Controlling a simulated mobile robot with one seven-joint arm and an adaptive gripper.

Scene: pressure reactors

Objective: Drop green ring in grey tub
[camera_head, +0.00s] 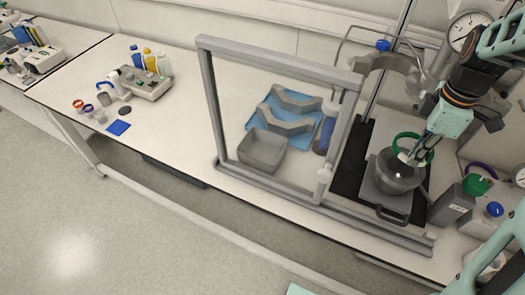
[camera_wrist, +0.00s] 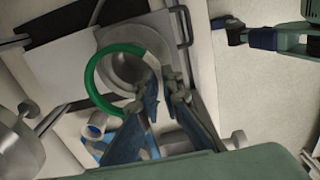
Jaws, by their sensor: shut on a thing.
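The green ring (camera_head: 396,141) is in my gripper (camera_head: 414,158), above the round metal vessel at the right of the bench in the head view. In the wrist view the ring (camera_wrist: 92,72) extends left from the fingertips of my gripper (camera_wrist: 157,88), which are shut on its edge. The vessel's round opening shows behind it. The grey tub (camera_head: 262,163) stands on the bench left of the vessel, seen through the grey frame, well apart from my gripper. Its visible inside looks empty. I cannot make out the tub in the wrist view.
The metal vessel (camera_head: 393,180) sits on a plate with a handle. A pressure gauge (camera_head: 467,28) and a grey box with a green cap (camera_head: 475,184) are near my arm.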

